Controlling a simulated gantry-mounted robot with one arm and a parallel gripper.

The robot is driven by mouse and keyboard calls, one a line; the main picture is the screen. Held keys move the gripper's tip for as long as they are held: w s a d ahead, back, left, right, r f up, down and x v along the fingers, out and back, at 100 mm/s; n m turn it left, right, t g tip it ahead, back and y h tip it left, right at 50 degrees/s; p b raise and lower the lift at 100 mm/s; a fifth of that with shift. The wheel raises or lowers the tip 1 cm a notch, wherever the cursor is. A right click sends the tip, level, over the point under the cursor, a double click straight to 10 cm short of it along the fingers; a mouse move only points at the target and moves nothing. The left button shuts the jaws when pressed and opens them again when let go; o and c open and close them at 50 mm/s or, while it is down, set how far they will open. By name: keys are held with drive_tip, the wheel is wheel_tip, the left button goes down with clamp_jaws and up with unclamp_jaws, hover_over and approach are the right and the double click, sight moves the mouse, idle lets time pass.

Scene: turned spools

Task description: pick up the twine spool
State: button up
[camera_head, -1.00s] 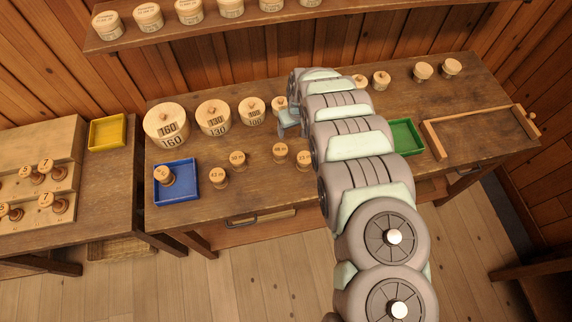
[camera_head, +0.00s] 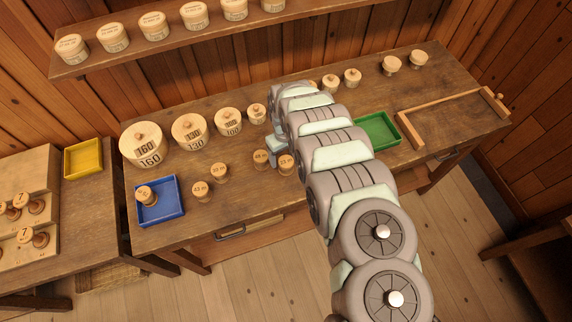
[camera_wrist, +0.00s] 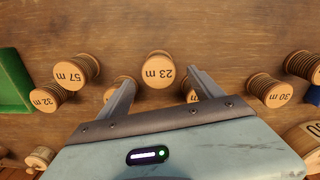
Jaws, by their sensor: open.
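Several wooden spools with metre labels stand on the bench; I cannot tell which is the twine spool by its winding. In the wrist view, a spool marked 23 m (camera_wrist: 158,70) stands upright just beyond and between the fingertips of my open, empty gripper (camera_wrist: 160,80). Spools marked 57 m (camera_wrist: 76,70) and 32 m (camera_wrist: 48,97) stand to the left, and 30 m (camera_wrist: 270,91) to the right. Two more are partly hidden behind the fingers. In the head view my gripper (camera_head: 277,148) hangs close to two spools, one of them (camera_head: 262,159) beside its left side.
A blue tray (camera_head: 178,215) holds one spool (camera_head: 146,196). A green tray (camera_head: 376,130) is empty, right of my arm. Large lidded round boxes (camera_head: 143,145) line the back of the bench. A wooden frame (camera_head: 410,130) lies at right. A yellow tray (camera_head: 83,158) stands on the left bench.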

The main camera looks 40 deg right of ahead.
sight(286, 161)
drive_tip(key=shift+s+f, duration=0.15)
drive_tip(key=shift+f, duration=2.35)
drive_tip(key=c, duration=1.5)
drive_tip(key=shift+r, duration=0.15)
